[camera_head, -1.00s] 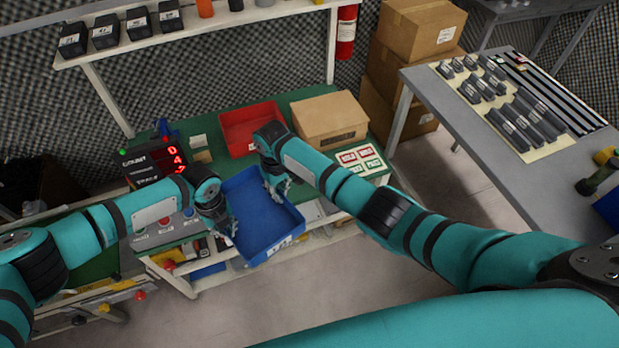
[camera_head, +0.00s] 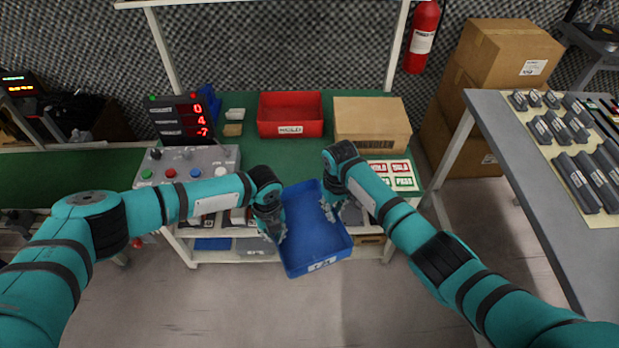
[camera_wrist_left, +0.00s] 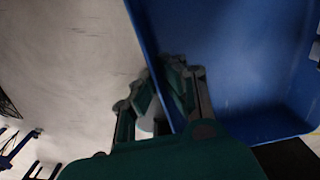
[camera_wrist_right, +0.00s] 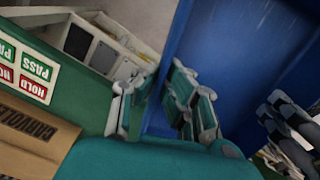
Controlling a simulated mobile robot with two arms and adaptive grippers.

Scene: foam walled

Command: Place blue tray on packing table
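The blue tray (camera_head: 318,238) is empty and held up in front of the green-topped packing table (camera_head: 290,163), partly covering its front edge. My left gripper (camera_head: 272,228) is shut on the tray's left wall. In the left wrist view the fingers (camera_wrist_left: 165,95) straddle the wall of the tray (camera_wrist_left: 235,60). My right gripper (camera_head: 333,206) is shut on the opposite wall. In the right wrist view its fingers (camera_wrist_right: 160,105) sit on both sides of the wall of the tray (camera_wrist_right: 225,45). The tray looks slightly turned, its labelled end toward me.
A red tray (camera_head: 290,110) and a cardboard box (camera_head: 371,122) stand at the table's back. A HOLD/PASS label sheet (camera_head: 392,175) lies at its right. A button panel (camera_head: 188,163) and display (camera_head: 180,120) occupy the left. The middle is clear. A grey table (camera_head: 530,180) stands right.

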